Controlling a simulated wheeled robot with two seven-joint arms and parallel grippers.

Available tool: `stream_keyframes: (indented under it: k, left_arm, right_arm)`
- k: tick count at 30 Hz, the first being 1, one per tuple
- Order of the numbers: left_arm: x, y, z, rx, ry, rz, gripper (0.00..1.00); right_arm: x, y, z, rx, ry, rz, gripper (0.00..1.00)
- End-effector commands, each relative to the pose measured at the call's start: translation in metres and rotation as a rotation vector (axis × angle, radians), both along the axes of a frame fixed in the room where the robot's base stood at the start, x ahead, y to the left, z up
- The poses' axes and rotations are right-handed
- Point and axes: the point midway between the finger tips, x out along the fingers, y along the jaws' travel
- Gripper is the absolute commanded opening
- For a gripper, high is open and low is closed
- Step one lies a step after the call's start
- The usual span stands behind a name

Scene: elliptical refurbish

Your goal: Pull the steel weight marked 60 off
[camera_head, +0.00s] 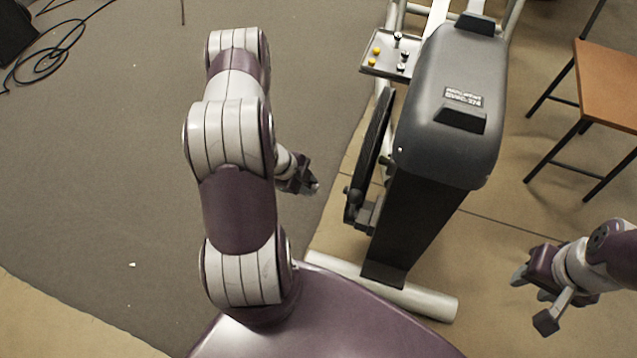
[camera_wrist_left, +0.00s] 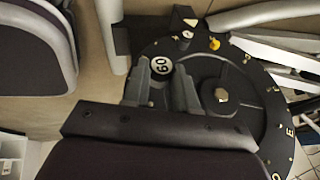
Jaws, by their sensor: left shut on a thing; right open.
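The steel weight marked 60 (camera_wrist_left: 160,66) shows in the left wrist view as a round end with a dark face and white digits. My left gripper (camera_wrist_left: 162,88) is shut on it, one finger on each side. In the head view my left gripper (camera_head: 311,184) is left of the exercise machine, with floor visible between. I cannot clearly make out the weight there. Behind the weight in the wrist view is a dark round disc (camera_wrist_left: 255,108) with a central bolt and small yellow marks. My right gripper (camera_head: 532,298) is open and empty at the lower right.
The elliptical machine (camera_head: 450,100) stands right of my left arm, with a grey housing and a light foot bar (camera_head: 420,300). A small tray (camera_head: 385,68) with yellow and metal knobs sits beside it. A chair (camera_head: 608,85) stands far right.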

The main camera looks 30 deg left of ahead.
Motion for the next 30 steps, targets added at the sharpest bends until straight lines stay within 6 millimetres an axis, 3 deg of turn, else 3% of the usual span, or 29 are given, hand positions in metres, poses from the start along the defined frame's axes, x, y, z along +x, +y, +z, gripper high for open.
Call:
stream_keyframes:
  k: [21, 30]
  left_arm:
    - [-0.017, 0.075, 0.002, 0.0, -0.001, 0.0, 0.0]
    - [-0.019, 0.08, 0.0, 0.0, 0.0, -0.001, 0.0]
  right_arm:
    - [0.0, 0.0, 0.038, 0.0, 0.0, 0.0, 0.43]
    - [0.0, 0.0, 0.038, 0.0, 0.0, 0.0, 0.43]
